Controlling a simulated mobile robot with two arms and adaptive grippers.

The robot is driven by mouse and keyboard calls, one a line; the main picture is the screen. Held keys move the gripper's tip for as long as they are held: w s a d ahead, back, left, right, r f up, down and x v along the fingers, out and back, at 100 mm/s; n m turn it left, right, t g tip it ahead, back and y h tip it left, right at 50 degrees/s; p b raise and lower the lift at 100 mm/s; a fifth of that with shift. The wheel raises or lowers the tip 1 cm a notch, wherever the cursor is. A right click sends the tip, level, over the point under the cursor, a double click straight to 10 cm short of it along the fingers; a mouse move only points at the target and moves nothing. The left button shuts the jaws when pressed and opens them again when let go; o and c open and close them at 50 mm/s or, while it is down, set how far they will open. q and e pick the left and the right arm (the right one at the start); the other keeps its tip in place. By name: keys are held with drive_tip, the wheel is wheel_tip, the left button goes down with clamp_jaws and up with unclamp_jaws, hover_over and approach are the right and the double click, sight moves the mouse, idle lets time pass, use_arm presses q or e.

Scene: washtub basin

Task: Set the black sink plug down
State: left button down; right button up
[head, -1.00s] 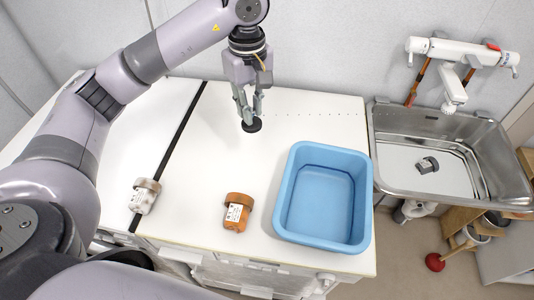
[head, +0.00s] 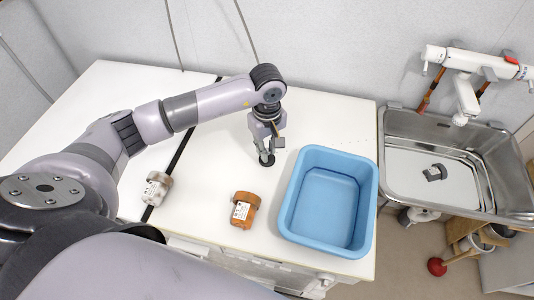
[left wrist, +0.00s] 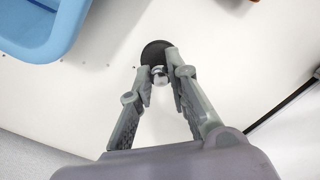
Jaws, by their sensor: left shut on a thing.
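The black sink plug (head: 267,160) is at the white worktop, to the left of the blue tub. In the left wrist view the plug (left wrist: 155,53) shows as a dark round disc with a small metal knob on top. My left gripper (head: 264,152) points down over it, and its fingertips (left wrist: 158,72) are shut on the knob. The disc looks at or very close to the worktop surface; I cannot tell whether it touches. My right gripper does not show.
The blue tub (head: 290,200) stands right of the plug. Worktop around the plug is clear.

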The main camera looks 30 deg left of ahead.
use_arm(q)
wheel_tip(320, 180, down, 4)
drive_tip(key=shift+r+p, duration=0.2)
drive_tip(key=shift+p, duration=0.35)
drive_tip(key=shift+f, duration=0.45)
drive_tip(key=c, duration=1.5)
unclamp_jaws()
drive_tip(key=shift+c, duration=0.2)
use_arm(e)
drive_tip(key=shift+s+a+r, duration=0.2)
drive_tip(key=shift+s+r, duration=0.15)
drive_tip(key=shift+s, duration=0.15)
